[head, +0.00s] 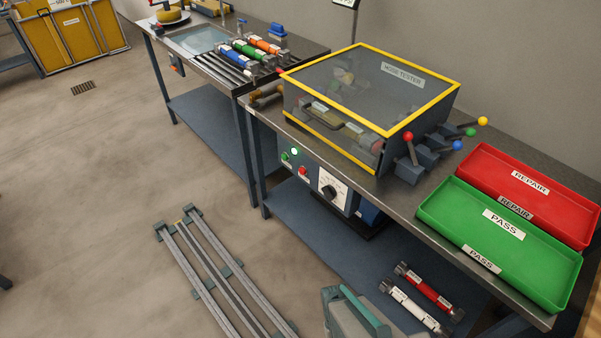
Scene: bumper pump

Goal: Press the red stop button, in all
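The red stop button (303,171) is on the front control panel (316,181) below the hose tester. A green button (286,157) is to its left, and a black rotary dial (329,192) is to its right. A lit whitish-green lamp (294,151) is just above the buttons. The hose tester (372,90) stands on the bench with its yellow-framed clear lid down; a hose-like part shows dimly inside. My gripper is not in view. Nothing is seen touching the red button.
Levers with red, yellow, green and blue knobs (440,142) stand right of the tester. A red REPAIR tray (530,185) and green PASS tray (490,246) are at the right. Coloured cylinders (250,55) lie on a rack. The floor (110,170) at left is clear.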

